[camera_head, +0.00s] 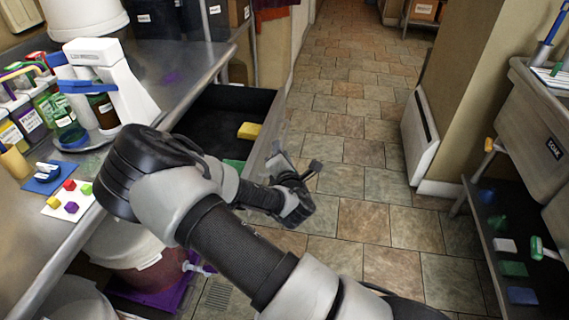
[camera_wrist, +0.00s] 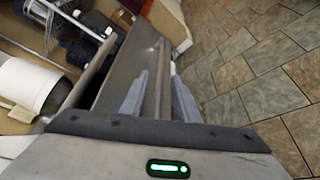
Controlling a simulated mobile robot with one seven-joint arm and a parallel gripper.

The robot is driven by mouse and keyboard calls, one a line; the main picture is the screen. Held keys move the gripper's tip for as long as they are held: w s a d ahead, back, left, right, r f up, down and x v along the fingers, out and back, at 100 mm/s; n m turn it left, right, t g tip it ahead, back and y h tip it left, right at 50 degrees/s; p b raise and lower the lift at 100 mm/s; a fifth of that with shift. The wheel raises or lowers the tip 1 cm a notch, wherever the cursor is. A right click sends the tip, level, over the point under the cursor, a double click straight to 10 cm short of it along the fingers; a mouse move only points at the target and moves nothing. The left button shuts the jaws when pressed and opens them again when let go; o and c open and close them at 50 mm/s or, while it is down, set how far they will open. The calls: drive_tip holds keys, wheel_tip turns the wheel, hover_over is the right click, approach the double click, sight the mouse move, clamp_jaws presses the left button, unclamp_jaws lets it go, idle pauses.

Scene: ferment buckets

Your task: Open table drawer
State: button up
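The table drawer (camera_head: 215,115) is pulled well out from under the metal table and shows its dark inside. A yellow block (camera_head: 249,131) and a green item (camera_head: 234,164) lie in it. My gripper (camera_head: 297,166) is at the drawer's outer front side. In the wrist view, the fingers of my gripper (camera_wrist: 160,98) are spread apart, with the long bar-like handle (camera_wrist: 164,75) running between them. Gaps show between fingers and bar, so the gripper looks open around it. The drawer front (camera_wrist: 130,70) shows to the left. My arm hides part of the drawer's near end.
The metal table (camera_head: 185,62) holds a white stand (camera_head: 110,85), bottles and coloured cubes. A bucket (camera_head: 140,255) stands underneath. Tiled floor (camera_head: 350,115) lies open to the right of the drawer. A sink unit (camera_head: 535,130) and a wall panel (camera_head: 419,135) bound the right side.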

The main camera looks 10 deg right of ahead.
drive_tip(key=p+v, duration=0.9)
drive_tip(key=v, duration=0.8)
